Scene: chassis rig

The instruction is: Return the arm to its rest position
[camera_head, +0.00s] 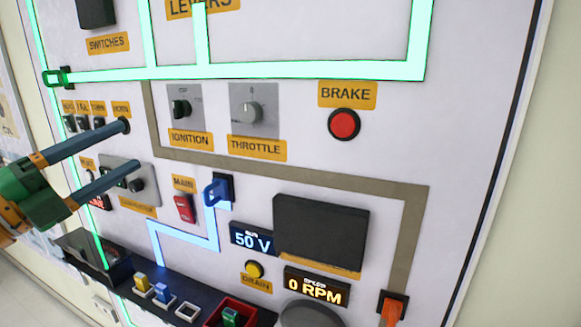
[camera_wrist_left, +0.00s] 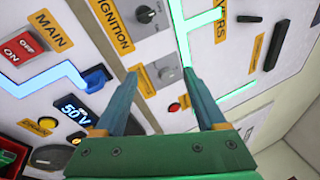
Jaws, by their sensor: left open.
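My left arm comes in from the left edge in the head view. Its gripper (camera_head: 130,149) is open, with its two blue-grey fingers apart and nothing between them. It is in front of the left part of the white panel (camera_head: 300,180), by the row of small switches. In the left wrist view the open gripper (camera_wrist_left: 159,74) shows the panel between its fingers. I cannot tell whether a fingertip touches the panel. My right gripper is not in view.
The panel carries an ignition knob (camera_head: 181,108), a throttle knob (camera_head: 249,112), a red brake button (camera_head: 344,124), a red main switch (camera_head: 184,208) and a blue key-like handle (camera_head: 216,192). A dark ledge (camera_head: 205,297) with colored plugs juts out below.

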